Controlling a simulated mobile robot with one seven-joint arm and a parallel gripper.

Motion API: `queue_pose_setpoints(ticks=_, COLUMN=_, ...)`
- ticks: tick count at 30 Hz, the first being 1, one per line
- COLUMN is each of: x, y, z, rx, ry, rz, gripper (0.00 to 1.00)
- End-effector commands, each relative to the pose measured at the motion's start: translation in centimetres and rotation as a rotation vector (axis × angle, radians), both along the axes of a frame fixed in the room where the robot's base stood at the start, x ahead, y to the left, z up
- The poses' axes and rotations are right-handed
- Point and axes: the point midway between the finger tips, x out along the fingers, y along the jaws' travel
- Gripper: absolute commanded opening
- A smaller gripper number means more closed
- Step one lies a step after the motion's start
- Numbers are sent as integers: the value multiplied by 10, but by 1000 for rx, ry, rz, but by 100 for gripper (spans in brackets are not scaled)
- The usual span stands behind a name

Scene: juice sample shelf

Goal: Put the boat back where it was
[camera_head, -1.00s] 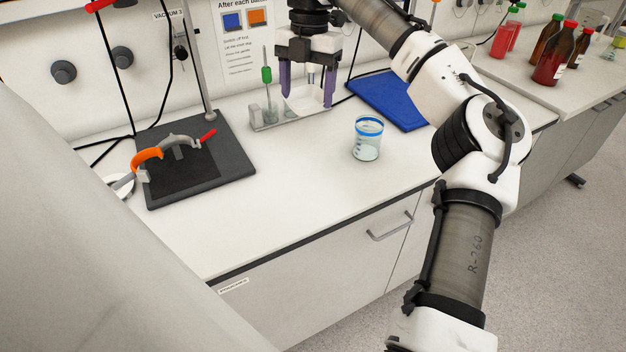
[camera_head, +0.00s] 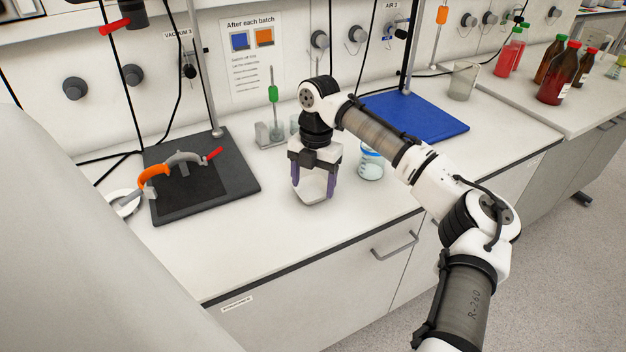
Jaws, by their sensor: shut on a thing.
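The boat (camera_head: 313,188), a small white weighing dish, is between the purple fingers of my gripper (camera_head: 313,189). My gripper is shut on it, over the white bench between the dark mat and the blue-rimmed beaker. The boat is low near the bench top; I cannot tell whether it touches. The fingers hide part of its sides.
A blue-rimmed beaker (camera_head: 370,164) stands close to the right of my gripper, partly behind my arm. A grey holder (camera_head: 268,134) with a green-handled tool (camera_head: 273,94) stands behind. A blue mat (camera_head: 433,120) lies at right, a dark mat (camera_head: 243,181) with a clamp (camera_head: 156,172) at left. The front bench is clear.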

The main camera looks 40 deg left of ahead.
Motion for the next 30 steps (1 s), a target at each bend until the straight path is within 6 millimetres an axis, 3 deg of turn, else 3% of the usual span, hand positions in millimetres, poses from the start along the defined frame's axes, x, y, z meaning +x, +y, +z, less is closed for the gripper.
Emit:
queue_pose_setpoints(ticks=13, x=0, y=0, z=-9, rx=1, ry=2, rz=0, gripper=48)
queue_pose_setpoints(ticks=14, x=0, y=0, z=-9, rx=1, ry=1, rz=0, gripper=73)
queue_pose_setpoints(ticks=18, x=0, y=0, z=-8, rx=0, ry=0, rz=0, gripper=91)
queue_pose_setpoints(ticks=30, x=1, y=0, z=-3, rx=0, ry=-2, rz=-1, gripper=92)
